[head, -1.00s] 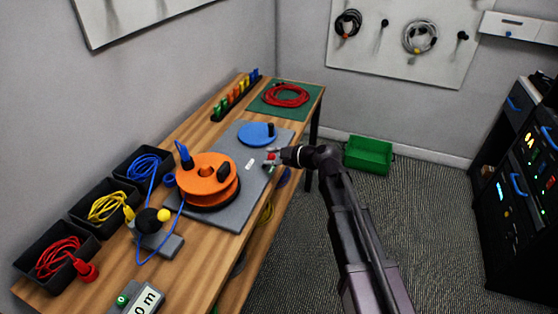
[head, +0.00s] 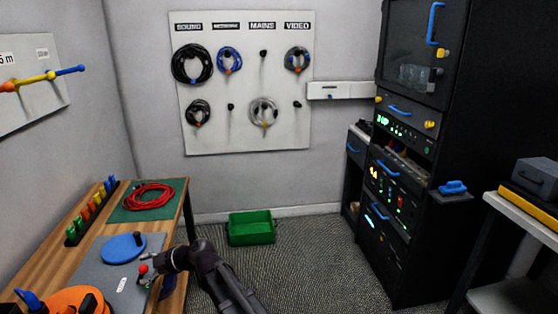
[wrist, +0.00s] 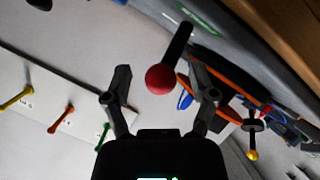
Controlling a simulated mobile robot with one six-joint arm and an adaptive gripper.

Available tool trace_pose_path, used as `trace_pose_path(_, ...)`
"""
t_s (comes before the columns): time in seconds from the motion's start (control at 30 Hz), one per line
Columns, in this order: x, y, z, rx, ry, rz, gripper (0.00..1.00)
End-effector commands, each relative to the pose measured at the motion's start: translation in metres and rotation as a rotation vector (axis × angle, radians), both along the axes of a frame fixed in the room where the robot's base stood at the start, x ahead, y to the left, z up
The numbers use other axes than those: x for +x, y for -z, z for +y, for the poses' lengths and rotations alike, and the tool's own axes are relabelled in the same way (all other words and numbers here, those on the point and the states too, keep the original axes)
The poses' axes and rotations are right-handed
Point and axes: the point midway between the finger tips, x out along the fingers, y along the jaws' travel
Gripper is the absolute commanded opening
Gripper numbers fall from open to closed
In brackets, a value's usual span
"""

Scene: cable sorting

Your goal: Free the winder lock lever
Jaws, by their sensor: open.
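The lock lever, a red ball knob on a black stem, shows in the wrist view (wrist: 160,79) between and just beyond my two fingertips. In the head view its red knob (head: 143,269) is at the right edge of the grey base plate (head: 98,259), below the blue disc (head: 123,247). My gripper (head: 149,267) is beside the knob, coming from the right; it also shows in the wrist view (wrist: 158,70). Its fingers are open, one on each side of the knob. I cannot tell whether either touches it. The orange winder reel (head: 62,301) is cut off at the lower left.
A green mat (head: 128,211) with a coiled red cable (head: 150,196) lies at the far bench end, beside a rack of coloured pieces (head: 90,212). A green crate (head: 251,229) stands on the floor. Black equipment racks (head: 400,245) stand at right; the carpet between is clear.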

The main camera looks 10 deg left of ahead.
Motion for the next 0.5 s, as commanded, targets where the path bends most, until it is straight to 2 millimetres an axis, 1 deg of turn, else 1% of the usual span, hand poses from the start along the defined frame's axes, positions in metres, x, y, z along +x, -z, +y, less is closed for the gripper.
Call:
trace_pose_path(0.17, 0.007, 0.005, -0.017, -0.034, 0.028, 0.035, 0.74)
trace_pose_path(0.27, 0.015, 0.011, -0.037, -0.072, 0.066, 0.076, 0.74)
trace_pose_path(0.37, 0.027, 0.019, -0.064, -0.126, 0.121, 0.134, 0.74)
trace_pose_path(0.47, 0.039, 0.029, -0.099, -0.192, 0.195, 0.210, 0.74)
trace_pose_path(0.5, 0.044, 0.033, -0.114, -0.220, 0.229, 0.243, 0.74)
